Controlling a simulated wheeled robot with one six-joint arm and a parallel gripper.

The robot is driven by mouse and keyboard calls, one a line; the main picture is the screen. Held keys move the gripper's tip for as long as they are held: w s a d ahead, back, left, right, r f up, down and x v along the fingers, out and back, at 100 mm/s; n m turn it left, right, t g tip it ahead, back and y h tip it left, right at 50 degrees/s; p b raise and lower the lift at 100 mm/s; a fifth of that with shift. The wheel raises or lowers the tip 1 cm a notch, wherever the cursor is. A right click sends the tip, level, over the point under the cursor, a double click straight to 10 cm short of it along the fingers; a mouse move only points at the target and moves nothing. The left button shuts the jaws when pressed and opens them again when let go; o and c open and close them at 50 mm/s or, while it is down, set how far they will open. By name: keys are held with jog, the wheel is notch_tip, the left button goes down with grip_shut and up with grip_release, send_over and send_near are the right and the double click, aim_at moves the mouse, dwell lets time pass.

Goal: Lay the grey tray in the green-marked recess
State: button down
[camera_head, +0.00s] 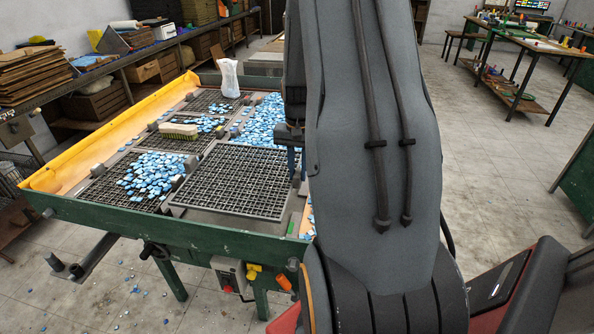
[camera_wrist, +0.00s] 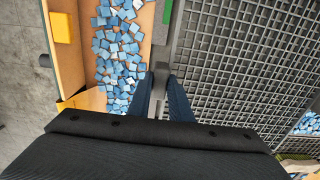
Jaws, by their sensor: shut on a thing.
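The grey tray (camera_head: 236,180) is an empty dark grid at the near right part of the green-framed table. It also fills the right side of the wrist view (camera_wrist: 245,55). My gripper (camera_head: 296,160) is at the tray's right edge, partly hidden by my arm. In the wrist view my gripper's two fingers (camera_wrist: 164,80) are shut on the tray's edge bar. A bare grey strip of the recess (camera_head: 232,217) shows along the tray's near side. A green mark (camera_head: 294,223) lies at its near right corner. Whether the tray touches the recess floor is unclear.
Blue mosaic tiles lie on neighbouring grids (camera_head: 158,174), at the back (camera_head: 262,122) and in a wooden trough beside my fingers (camera_wrist: 120,50). A brush (camera_head: 178,131) and a white bag (camera_head: 228,78) stand farther back. A yellow rail (camera_head: 110,121) edges the left side.

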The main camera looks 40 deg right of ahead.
aim_at(298, 185)
jog(key=shift+f+b, duration=1.05)
jog(key=shift+f, duration=1.35)
jog(key=shift+f, duration=0.35)
jog(key=shift+f+b, duration=1.1)
jog(key=shift+f, duration=0.65)
jog(key=c, duration=1.5)
grip_release()
jog(key=shift+c, duration=0.2)
jog(key=shift+s+a, duration=0.1)
